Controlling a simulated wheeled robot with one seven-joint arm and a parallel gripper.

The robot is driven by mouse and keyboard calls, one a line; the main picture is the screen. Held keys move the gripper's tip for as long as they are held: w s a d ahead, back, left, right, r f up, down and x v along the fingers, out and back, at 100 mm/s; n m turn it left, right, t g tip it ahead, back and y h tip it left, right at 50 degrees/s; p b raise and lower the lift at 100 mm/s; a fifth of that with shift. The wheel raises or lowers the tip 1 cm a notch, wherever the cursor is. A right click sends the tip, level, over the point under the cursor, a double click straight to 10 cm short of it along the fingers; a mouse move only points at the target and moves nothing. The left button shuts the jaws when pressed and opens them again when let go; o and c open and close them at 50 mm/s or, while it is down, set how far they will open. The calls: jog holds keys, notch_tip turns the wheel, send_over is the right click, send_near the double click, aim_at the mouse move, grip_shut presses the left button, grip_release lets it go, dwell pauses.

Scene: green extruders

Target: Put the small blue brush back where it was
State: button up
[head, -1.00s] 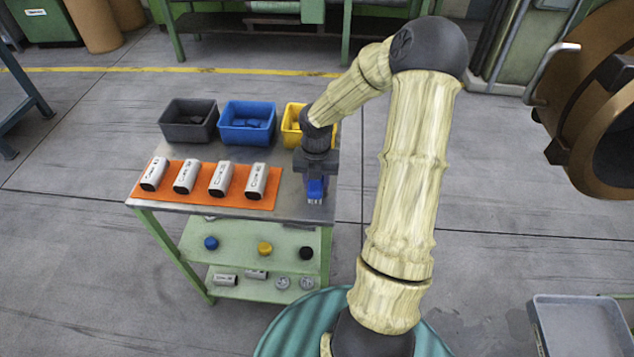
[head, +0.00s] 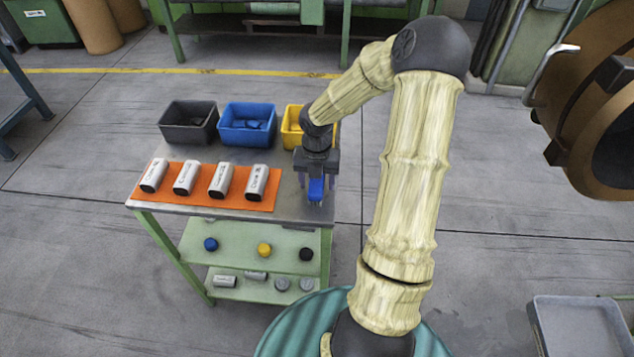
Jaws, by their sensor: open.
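The small blue brush (head: 316,189) is at the right end of the table top, right of the orange mat (head: 205,169). My gripper (head: 317,184) is open around the brush, with one finger to each side of it. The fingers stand apart from the brush. My gripper hides its upper part, and I cannot tell whether its lower end touches the table top (head: 290,208).
Behind are a grey bin (head: 172,134), a blue bin (head: 247,138) and a yellow bin (head: 290,137), partly hidden by my arm. Lower shelves (head: 230,236) hold small round items.

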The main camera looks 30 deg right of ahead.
aim_at(314, 182)
notch_tip(314, 182, up, 11)
jog(key=p, duration=0.1)
jog(key=shift+p, duration=0.4)
jog(key=s+a+r+m+t, duration=0.1)
jog(key=s+a+m, duration=0.5)
jog(key=m, duration=0.8)
jog(key=s+a+m+t, duration=0.1)
jog(key=s+a+m, duration=0.5)
jog(key=m, duration=0.9)
jog(key=shift+s+a+r+t, duration=0.3)
jog(key=shift+a+r, duration=0.1)
jog(key=shift+a, duration=0.4)
